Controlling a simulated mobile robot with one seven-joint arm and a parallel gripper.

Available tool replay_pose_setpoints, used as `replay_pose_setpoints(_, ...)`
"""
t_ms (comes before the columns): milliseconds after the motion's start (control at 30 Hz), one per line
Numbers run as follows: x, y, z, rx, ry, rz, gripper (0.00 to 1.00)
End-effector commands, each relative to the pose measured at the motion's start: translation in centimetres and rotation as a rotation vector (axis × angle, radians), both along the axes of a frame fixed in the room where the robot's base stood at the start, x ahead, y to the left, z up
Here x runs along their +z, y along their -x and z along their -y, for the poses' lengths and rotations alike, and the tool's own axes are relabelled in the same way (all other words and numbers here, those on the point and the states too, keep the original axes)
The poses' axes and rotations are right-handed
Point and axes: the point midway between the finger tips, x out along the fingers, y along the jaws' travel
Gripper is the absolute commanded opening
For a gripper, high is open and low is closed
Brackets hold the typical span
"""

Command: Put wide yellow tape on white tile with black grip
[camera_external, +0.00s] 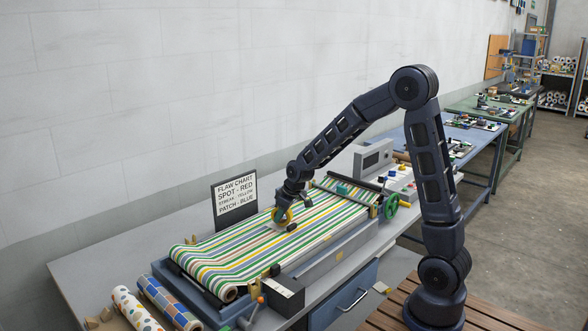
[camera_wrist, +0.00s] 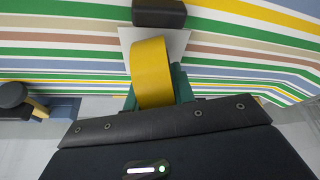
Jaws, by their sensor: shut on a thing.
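My gripper (camera_external: 284,207) is low over the striped cloth, shut on a wide yellow tape roll (camera_external: 279,215). In the wrist view the yellow tape (camera_wrist: 152,70) stands between dark green fingers and hides part of a white tile (camera_wrist: 178,46). The tile lies on the cloth, with its black grip (camera_wrist: 158,14) at the far side of the tape. In the external view the black grip (camera_external: 292,227) shows just right of and below the tape. I cannot tell whether the tape touches the tile.
Striped cloth (camera_external: 232,253) runs over the press bed. A flaw chart sign (camera_external: 236,196) reads spot red, streak yellow, patch blue. A green handwheel (camera_external: 390,206) and a grey screen box (camera_external: 373,157) stand at the right. Patterned rolls (camera_external: 135,308) lie at the front left.

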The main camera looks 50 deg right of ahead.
Motion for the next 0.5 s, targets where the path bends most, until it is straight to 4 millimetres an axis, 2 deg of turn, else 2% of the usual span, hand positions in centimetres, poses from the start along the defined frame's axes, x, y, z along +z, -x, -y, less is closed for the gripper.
replay_pose_setpoints(233,-0.63,0.00,0.01,0.000,0.000,-0.001,0.02)
replay_pose_setpoints(267,-0.62,0.00,0.01,0.000,0.000,-0.001,0.29)
replay_pose_setpoints(333,-0.60,0.00,0.01,0.000,0.000,0.000,0.43)
replay_pose_setpoints(367,-0.59,0.00,0.01,0.000,0.000,0.000,0.47)
replay_pose_setpoints(500,-0.58,0.00,0.01,0.000,0.000,0.000,0.47)
